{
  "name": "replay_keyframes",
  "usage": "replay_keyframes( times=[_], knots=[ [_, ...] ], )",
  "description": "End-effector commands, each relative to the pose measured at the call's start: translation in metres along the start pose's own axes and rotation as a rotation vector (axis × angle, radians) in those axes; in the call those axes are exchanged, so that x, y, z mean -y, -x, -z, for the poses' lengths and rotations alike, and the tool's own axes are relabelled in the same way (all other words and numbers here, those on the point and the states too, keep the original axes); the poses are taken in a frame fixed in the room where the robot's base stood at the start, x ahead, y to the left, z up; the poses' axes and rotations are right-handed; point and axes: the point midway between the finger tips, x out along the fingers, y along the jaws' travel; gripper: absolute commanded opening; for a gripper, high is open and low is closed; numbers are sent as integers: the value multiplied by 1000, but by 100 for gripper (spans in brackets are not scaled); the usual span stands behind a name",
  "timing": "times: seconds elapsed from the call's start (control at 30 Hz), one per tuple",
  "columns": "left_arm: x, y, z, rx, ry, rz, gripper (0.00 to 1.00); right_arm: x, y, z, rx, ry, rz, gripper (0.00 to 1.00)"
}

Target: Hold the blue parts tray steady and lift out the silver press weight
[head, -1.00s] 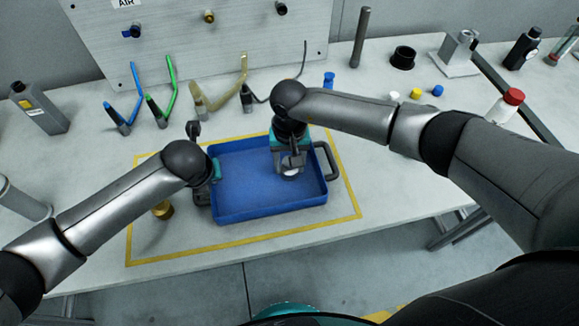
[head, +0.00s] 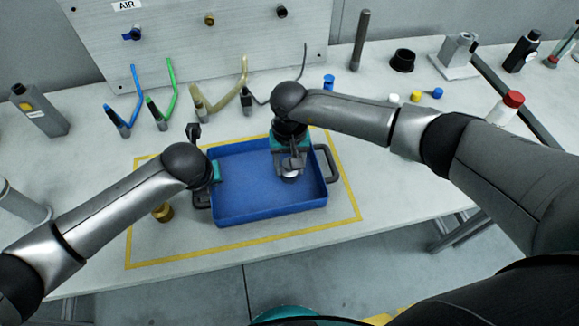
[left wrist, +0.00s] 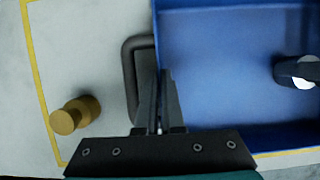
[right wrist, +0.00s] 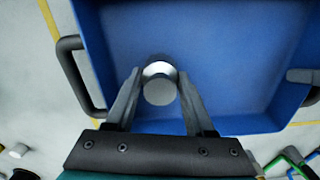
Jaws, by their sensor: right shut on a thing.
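The blue parts tray (head: 240,215) lies inside a yellow outline on the bench, with dark handles at its left and right ends. My left gripper (left wrist: 158,85) is at the tray's left end, its fingers close together on either side of the wall beside the left handle (left wrist: 130,75). The silver press weight (right wrist: 160,88) is between the fingertips of my right gripper (right wrist: 160,72), which is shut on it. In the head view the weight (head: 290,178) is partly hidden by that gripper, in the tray's right half. I cannot tell whether it touches the floor.
A brass knobbed piece (head: 162,212) stands left of the tray, near my left gripper. Colored hooked tools (head: 168,95) stand behind the tray. A red-capped bottle (head: 508,105) and small colored caps (head: 415,96) are to the right. The bench in front of the tray is clear.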

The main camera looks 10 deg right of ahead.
Motion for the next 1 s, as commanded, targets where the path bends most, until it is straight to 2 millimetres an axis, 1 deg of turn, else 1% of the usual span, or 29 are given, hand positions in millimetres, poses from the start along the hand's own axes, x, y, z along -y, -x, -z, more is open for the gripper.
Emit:
replay_keyframes(
  times=[0.17,0.4,0.5,0.67,0.93,0.97,1.0],
  knots=[
    [0,0,-1,3,1,0,0,0,23,2,-6,2,3,0],
    [0,0,-1,2,1,0,0,0,71,2,-7,2,2,0],
    [0,0,-1,2,1,0,0,0,86,2,-5,1,2,0],
    [0,0,-1,2,1,0,0,0,98,1,-2,1,2,0],
    [0,0,-1,2,1,0,0,0,99,0,-2,0,1,0],
    [0,0,-1,2,1,0,8,0,99,0,-2,0,1,0],
    [0,0,-1,2,1,0,13,0,99,0,-2,0,1,0]
  ],
)
